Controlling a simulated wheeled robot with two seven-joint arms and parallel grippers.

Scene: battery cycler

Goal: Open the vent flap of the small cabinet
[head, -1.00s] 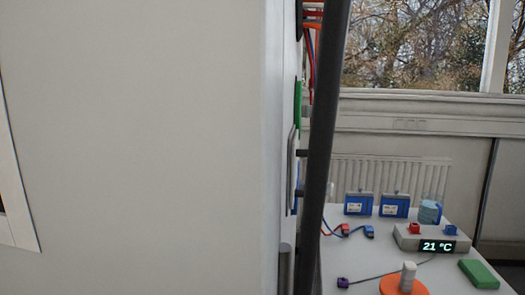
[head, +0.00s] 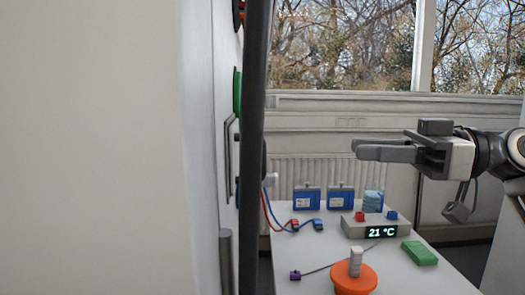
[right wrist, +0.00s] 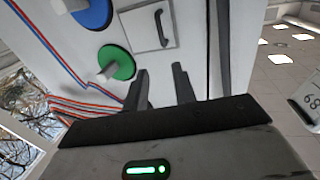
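A square light panel (right wrist: 142,32) with a dark bar handle (right wrist: 161,27), which looks like the vent flap, lies flat against the white cabinet face (right wrist: 190,42) in the right wrist view. In the head view the cabinet face (head: 208,120) is seen nearly edge-on, so the flap is hard to make out. My right gripper (head: 356,148) is in the air right of the cabinet, pointing toward it. In the right wrist view its fingers (right wrist: 160,68) are apart and empty, below the panel and not touching it. My left gripper is not in view.
A green round knob (right wrist: 116,62) and a blue one (right wrist: 90,12) sit beside the panel. A long dark vertical bar (head: 254,150) stands in front of the face. A white table (head: 300,262) below holds blue boxes, a 21 °C display unit (head: 370,230) and an orange disc (head: 353,281).

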